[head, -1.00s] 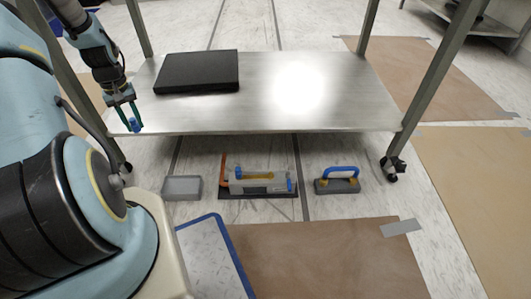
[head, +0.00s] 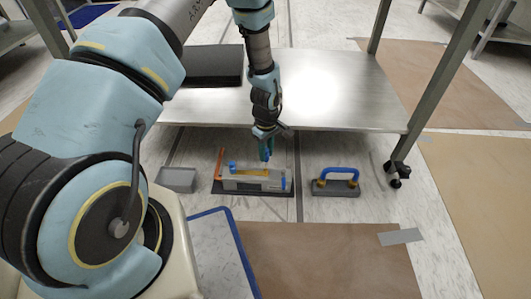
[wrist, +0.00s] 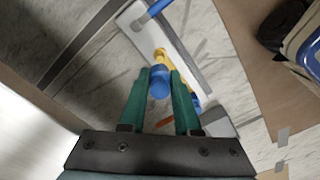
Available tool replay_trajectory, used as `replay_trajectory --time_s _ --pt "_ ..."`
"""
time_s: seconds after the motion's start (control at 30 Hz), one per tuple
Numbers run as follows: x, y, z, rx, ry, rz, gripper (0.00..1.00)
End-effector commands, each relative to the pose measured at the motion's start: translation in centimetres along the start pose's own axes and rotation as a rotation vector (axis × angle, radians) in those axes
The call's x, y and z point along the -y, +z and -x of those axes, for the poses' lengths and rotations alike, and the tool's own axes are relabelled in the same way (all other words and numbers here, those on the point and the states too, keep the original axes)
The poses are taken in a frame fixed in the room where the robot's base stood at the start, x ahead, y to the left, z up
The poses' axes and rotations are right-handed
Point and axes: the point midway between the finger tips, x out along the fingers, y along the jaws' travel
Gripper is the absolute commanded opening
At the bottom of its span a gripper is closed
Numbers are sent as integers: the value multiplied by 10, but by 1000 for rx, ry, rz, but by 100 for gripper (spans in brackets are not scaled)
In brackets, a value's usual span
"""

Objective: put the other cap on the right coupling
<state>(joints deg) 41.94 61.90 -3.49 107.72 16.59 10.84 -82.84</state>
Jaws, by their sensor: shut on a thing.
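A grey device (head: 255,184) with a yellow middle part lies on a dark base on the floor in front of the cart. It has an orange upright piece at its left end, a blue piece (head: 232,167) near its left and another blue piece (head: 284,183) at its right end, by the right coupling. My gripper (head: 267,150) points down above the device, right of its middle. In the wrist view, its green fingers (wrist: 160,95) are shut on a blue cap (wrist: 160,84). The cap appears apart from the device, though its exact height is unclear.
The steel cart shelf (head: 330,88) is behind my gripper, with a black slab (head: 213,66) on it. A grey box (head: 177,180) stands left of the device. A blue-handled block (head: 336,183) stands to its right. Bare floor separates them.

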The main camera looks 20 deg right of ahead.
Motion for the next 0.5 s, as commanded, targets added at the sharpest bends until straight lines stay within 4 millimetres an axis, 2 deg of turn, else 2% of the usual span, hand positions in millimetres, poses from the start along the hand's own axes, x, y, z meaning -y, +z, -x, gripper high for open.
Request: replay_trajectory --time_s 0.5 --pt "0 0 -33 0 0 1 0"
